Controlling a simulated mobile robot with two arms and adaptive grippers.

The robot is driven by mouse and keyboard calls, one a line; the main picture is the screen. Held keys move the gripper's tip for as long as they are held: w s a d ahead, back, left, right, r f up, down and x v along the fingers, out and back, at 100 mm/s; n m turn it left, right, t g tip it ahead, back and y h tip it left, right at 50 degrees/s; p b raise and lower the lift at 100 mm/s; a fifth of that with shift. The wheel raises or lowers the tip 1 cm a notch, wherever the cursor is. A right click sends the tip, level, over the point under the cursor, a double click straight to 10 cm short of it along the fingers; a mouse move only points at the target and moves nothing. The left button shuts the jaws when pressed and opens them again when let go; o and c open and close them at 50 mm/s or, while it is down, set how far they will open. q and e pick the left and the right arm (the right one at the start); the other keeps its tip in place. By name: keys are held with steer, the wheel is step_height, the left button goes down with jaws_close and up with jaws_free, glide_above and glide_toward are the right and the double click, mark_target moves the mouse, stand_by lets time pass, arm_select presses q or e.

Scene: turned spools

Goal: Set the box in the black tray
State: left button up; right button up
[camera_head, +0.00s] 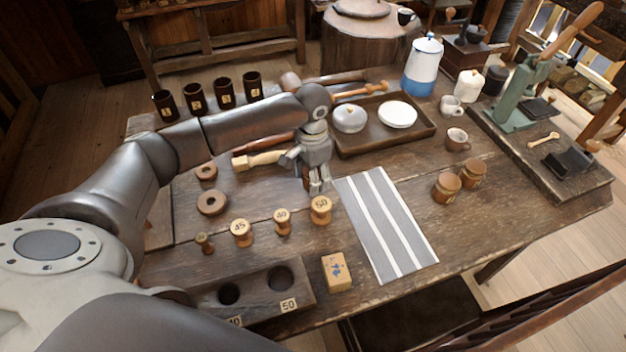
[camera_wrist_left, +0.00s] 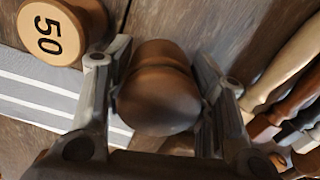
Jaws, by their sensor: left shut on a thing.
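My left gripper (camera_head: 318,187) is above the table, between the 50 spool and the striped cloth's far end. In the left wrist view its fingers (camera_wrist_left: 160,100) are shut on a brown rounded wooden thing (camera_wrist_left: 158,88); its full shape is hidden. My right gripper is not in view.
Numbered spools, including the 50 spool (camera_head: 321,210), stand left of the striped cloth (camera_head: 385,222). It also shows in the left wrist view (camera_wrist_left: 48,32). A wooden block with holes (camera_head: 258,289) lies in front.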

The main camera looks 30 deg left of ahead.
arm_select(q)
steer(key=shift+d+f, duration=0.1)
steer(key=shift+f, duration=0.95)
steer(key=o, duration=0.7)
steer(key=shift+f, duration=0.1)
steer(key=shift+o, duration=0.2)
